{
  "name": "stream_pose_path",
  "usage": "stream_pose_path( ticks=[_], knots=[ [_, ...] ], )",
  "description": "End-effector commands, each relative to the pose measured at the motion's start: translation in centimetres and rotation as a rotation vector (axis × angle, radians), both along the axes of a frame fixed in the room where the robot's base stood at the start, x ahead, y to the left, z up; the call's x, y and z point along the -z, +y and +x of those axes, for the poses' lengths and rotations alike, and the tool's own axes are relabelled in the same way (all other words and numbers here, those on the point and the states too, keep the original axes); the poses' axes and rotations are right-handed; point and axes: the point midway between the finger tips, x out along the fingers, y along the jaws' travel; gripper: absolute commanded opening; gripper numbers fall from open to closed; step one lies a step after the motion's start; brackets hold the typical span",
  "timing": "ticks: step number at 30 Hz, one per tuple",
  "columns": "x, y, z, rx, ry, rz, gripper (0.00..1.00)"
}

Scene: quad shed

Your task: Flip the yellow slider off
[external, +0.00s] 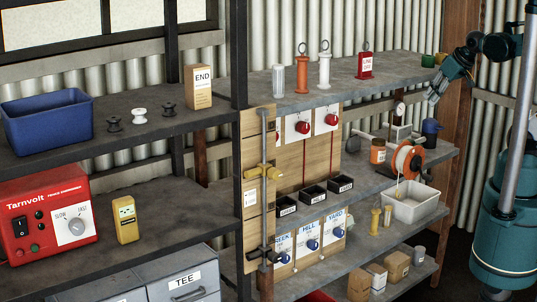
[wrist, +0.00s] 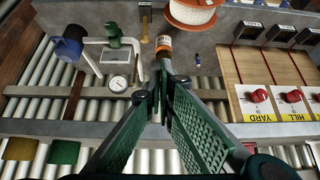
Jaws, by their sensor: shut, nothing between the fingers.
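The yellow slider (external: 266,172) sits about halfway up a grey vertical rod on a narrow wooden board, at the middle of the external view. It has a small yellow arm sticking out sideways. The slider does not show in the wrist view. My gripper (external: 432,97) is at the upper right of the external view, near the right end of the upper shelf and well away from the slider. In the wrist view my gripper (wrist: 159,85) has its fingers together at the tips, with nothing held.
Near my gripper are a green cup (external: 441,58), a pressure gauge (wrist: 118,84) on pipework and an orange cable reel (wrist: 192,12). Red knobs (external: 302,127) and blue knobs (external: 312,245) are right of the slider. A red Tarnvolt box (external: 48,222) stands left.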

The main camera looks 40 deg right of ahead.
Motion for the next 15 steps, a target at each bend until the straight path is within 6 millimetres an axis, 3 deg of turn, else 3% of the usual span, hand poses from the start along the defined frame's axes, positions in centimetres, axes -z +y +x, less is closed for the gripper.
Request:
stream_pose_path(
  ticks=[8, 15],
  knots=[
    [-0.4, 4.6, 1.8, -0.079, 0.024, 0.033, 0.0],
    [-0.8, 10.7, 3.4, -0.171, 0.06, 0.073, 0.0]
  ],
)
